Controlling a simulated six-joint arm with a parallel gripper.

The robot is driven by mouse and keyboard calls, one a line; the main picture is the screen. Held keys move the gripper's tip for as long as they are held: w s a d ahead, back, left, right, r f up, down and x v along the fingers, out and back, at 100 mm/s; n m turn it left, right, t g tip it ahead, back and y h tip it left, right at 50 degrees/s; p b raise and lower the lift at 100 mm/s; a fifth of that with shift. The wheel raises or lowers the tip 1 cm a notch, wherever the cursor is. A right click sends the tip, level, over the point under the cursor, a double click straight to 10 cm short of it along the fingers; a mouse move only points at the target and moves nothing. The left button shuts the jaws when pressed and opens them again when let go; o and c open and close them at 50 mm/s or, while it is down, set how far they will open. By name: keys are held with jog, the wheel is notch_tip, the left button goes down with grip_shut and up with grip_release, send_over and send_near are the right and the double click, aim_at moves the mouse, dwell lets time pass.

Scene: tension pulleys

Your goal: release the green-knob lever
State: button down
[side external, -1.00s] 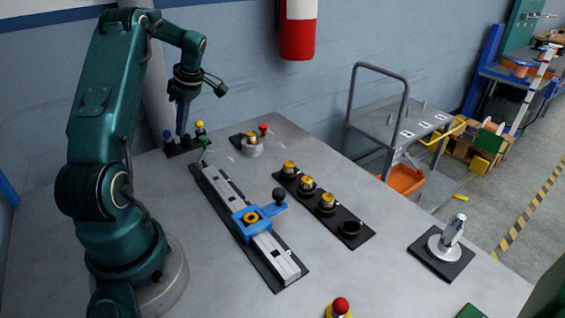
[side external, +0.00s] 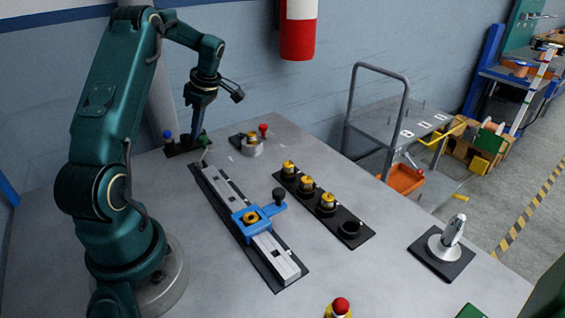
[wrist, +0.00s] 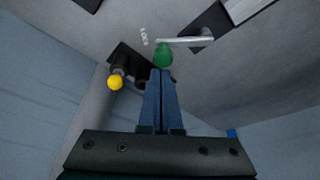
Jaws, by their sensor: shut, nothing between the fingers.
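The green knob (wrist: 162,56) sits on the end of a light metal lever (wrist: 187,41) in the wrist view. In the side view, the green knob (side external: 204,141) is at the far end of the grey rail (side external: 226,186). My gripper (wrist: 161,74) is shut and empty. Its blue fingertips are right at the knob in the wrist view; I cannot tell whether they touch it. In the side view my gripper (side external: 195,137) points down just left of the knob.
A blue clamp (side external: 240,222) sits across the rail. A black holder with a yellow knob (wrist: 115,82) and a blue knob (side external: 167,134) stands close behind my gripper. A red-knobbed fixture (side external: 263,128) and a black strip (side external: 310,199) with yellow-topped parts are to the right.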

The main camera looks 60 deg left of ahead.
jog(key=shift+w+d+m, duration=0.15)
jog(key=shift+w+m, duration=0.2)
jog(key=shift+m, duration=0.35)
jog(key=m, duration=0.1)
jog(key=w+d+m+t, duration=0.1)
jog(key=m, duration=0.1)
jog(key=shift+w+d+m+t+y, duration=0.2)
jog(key=shift+w+m+t+y, duration=0.05)
jog(key=shift+m+t+y, duration=0.05)
jog(key=d+m, duration=0.1)
jog(key=m, duration=0.1)
jog(key=w+m+t, duration=0.1)
jog(key=shift+d+m, duration=0.35)
jog(key=shift+m, duration=0.05)
jog(key=shift+d, duration=0.3)
jog(key=shift+w+a, duration=0.1)
jog(key=shift+a, duration=0.25)
jog(key=a, duration=0.1)
jog(key=a+r, duration=0.1)
jog(key=a, duration=0.1)
jog(key=shift+w+r, duration=0.25)
jog(key=shift+w, duration=0.05)
jog(key=v, duration=0.9)
jog(key=shift+s+d, duration=0.2)
jog(key=shift+s, duration=0.1)
